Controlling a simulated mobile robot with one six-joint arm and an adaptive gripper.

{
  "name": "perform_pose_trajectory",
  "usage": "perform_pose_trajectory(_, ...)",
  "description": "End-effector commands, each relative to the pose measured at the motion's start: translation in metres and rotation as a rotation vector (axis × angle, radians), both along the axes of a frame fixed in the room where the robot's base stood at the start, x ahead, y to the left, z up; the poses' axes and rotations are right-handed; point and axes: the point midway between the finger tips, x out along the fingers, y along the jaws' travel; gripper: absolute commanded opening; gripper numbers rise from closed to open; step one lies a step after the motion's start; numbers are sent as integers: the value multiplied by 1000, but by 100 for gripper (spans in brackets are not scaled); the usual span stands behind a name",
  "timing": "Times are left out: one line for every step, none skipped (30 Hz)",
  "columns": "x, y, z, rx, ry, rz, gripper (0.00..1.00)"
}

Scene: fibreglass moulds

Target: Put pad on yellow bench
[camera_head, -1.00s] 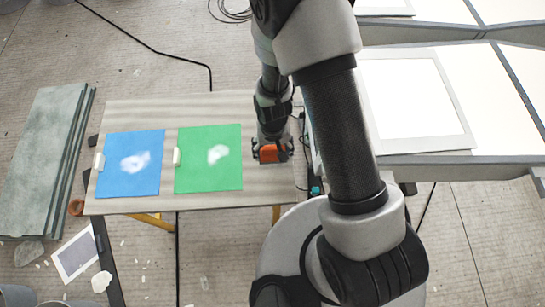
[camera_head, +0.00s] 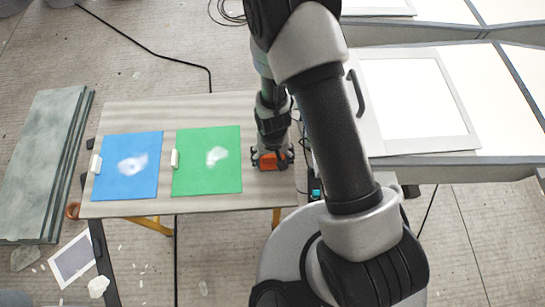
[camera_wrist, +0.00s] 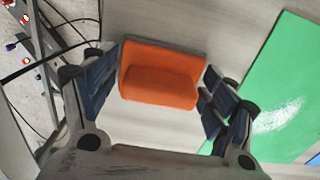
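An orange pad (camera_head: 271,161), a block with a raised grip, lies at the right end of a wood-topped bench with yellow legs (camera_head: 215,110). My gripper (camera_head: 272,156) is low over the pad and points down at it. In the wrist view the orange pad (camera_wrist: 160,78) sits between the two dark fingers of my gripper (camera_wrist: 160,92), one on each side. The fingers are spread and look close to the pad's sides. I cannot tell whether they touch it. In the head view my wrist hides part of the pad.
A green sheet (camera_head: 207,175) and a blue sheet (camera_head: 128,180), each with a white patch and a small white block at its edge, lie left of the pad. White-topped tables (camera_head: 480,157) stand at the right. Grey-green slabs (camera_head: 45,160) are at the far left.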

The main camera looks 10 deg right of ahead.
Motion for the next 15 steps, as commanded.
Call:
perform_pose_trajectory(0, 0, 0, 0, 0, 0, 84)
perform_pose_trajectory(0, 0, 0, 0, 0, 0, 86)
perform_pose_trajectory(0, 0, 0, 0, 0, 0, 89)
perform_pose_trajectory(0, 0, 0, 0, 0, 0, 90)
perform_pose_trajectory(0, 0, 0, 0, 0, 0, 90)
perform_pose_trajectory(0, 0, 0, 0, 0, 0, 90)
perform_pose_trajectory(0, 0, 0, 0, 0, 0, 90)
perform_pose_trajectory(0, 0, 0, 0, 0, 0, 90)
perform_pose_trajectory(0, 0, 0, 0, 0, 0, 90)
perform_pose_trajectory(0, 0, 0, 0, 0, 0, 90)
perform_pose_trajectory(0, 0, 0, 0, 0, 0, 90)
perform_pose_trajectory(0, 0, 0, 0, 0, 0, 90)
perform_pose_trajectory(0, 0, 0, 0, 0, 0, 90)
perform_pose_trajectory(0, 0, 1, 0, 0, 0, 90)
perform_pose_trajectory(0, 0, 2, 0, 0, 0, 90)
